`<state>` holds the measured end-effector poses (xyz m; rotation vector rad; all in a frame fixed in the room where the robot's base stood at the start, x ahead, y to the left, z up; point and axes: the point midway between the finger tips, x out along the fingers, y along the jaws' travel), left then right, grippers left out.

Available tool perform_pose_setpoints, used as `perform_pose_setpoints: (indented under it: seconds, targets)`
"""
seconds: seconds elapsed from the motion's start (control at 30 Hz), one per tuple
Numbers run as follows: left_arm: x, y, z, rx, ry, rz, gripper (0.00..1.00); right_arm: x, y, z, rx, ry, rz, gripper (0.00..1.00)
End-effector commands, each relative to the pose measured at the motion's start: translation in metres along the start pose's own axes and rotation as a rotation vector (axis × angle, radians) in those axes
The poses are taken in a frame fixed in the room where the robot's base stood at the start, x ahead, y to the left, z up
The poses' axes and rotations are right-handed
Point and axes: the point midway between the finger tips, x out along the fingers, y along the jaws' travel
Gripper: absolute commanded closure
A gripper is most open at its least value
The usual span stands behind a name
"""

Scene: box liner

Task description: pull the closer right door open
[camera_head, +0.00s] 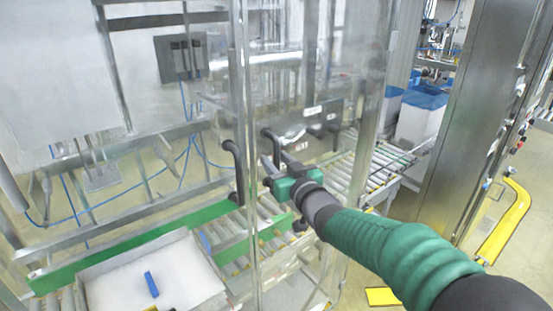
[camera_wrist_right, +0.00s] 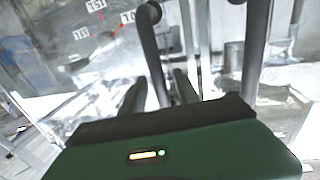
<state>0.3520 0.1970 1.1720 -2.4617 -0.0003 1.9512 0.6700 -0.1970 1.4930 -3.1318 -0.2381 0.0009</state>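The closer right door (camera_head: 300,85) is a clear panel with a black bar handle (camera_head: 270,134). It stands beside the clear left door, whose black handle (camera_head: 232,150) is just to the left. My right gripper (camera_head: 276,162) is at the right door's handle, its fingers apart. In the right wrist view, the dark handle bar (camera_wrist_right: 152,45) runs down between the two spread fingers of the gripper (camera_wrist_right: 158,90). I cannot tell whether the fingers touch it. The other handle (camera_wrist_right: 252,50) stands apart to the right. My left gripper is not in view.
Behind the doors is a roller conveyor (camera_head: 230,228) with a green side rail (camera_head: 130,250). A white open box (camera_head: 110,285) with a blue item (camera_head: 151,284) is at the lower left. A steel cabinet (camera_head: 470,110) stands to the right, with blue-lined bins (camera_head: 418,118) behind.

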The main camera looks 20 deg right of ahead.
Motion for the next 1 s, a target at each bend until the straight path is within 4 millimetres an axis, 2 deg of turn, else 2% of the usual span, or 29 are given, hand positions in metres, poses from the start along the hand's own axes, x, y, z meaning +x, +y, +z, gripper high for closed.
perform_pose_setpoints:
  seconds: [0.1, 0.4, 1.0]
  targets:
    - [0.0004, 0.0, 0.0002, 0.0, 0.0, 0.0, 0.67, 0.0, 0.0001, 0.0003, 0.0, 0.0, 0.0, 0.64]
    - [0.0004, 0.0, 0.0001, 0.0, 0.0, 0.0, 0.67, -0.0003, 0.0003, 0.0001, 0.0, 0.0, 0.0, 1.0]
    - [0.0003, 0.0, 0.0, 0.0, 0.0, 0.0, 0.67, -0.0006, 0.0006, -0.0004, -0.001, 0.001, 0.001, 1.0]
